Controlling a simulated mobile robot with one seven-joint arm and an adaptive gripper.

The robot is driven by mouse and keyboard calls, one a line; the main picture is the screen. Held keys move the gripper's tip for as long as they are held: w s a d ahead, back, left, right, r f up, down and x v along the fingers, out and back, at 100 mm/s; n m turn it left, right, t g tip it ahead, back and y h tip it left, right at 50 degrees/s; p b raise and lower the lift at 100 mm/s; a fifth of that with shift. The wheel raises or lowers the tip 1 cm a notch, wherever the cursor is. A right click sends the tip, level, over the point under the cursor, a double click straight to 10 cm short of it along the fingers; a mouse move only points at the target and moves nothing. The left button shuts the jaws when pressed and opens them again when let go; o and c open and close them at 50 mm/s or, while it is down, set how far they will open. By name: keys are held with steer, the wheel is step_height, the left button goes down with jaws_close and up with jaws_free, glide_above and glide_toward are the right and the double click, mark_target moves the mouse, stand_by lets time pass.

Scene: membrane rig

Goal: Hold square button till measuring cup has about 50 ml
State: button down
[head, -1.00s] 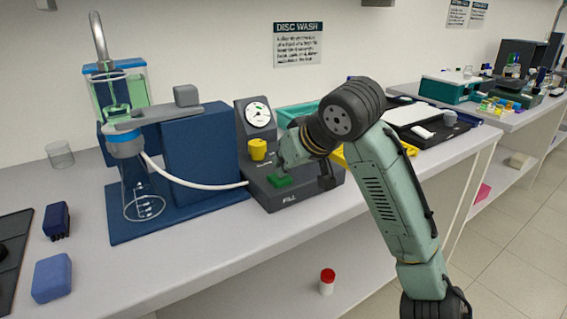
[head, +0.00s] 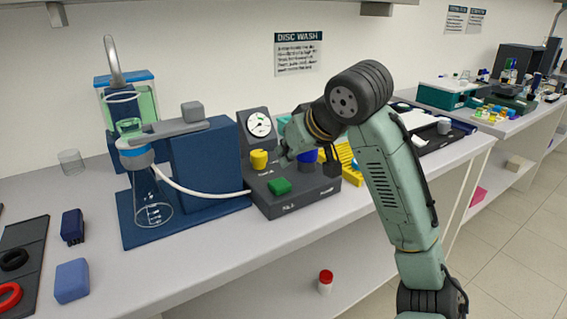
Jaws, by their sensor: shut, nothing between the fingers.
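The green square button (head: 279,187) is on top of the dark control box (head: 300,202), in plain view with nothing on it. My gripper (head: 285,159) is shut and empty, above and behind the button and apart from it in the picture. A clear open-topped cup (head: 123,108) stands above the conical flask (head: 152,203), with green showing low in it, partly from the tank behind. I cannot read its marks or level. The flask looks empty.
A yellow knob (head: 258,159), a dial gauge (head: 260,124) and a blue round knob (head: 306,155) are close around my gripper. A white hose (head: 195,190) runs from the flask collar to the box. A blue block (head: 72,281) lies at the front left.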

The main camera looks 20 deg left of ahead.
steer(key=v, duration=0.7)
steer(key=shift+b, duration=0.4)
steer(key=shift+w+d+f, duration=0.1)
steer(key=shift+w+d, duration=0.05)
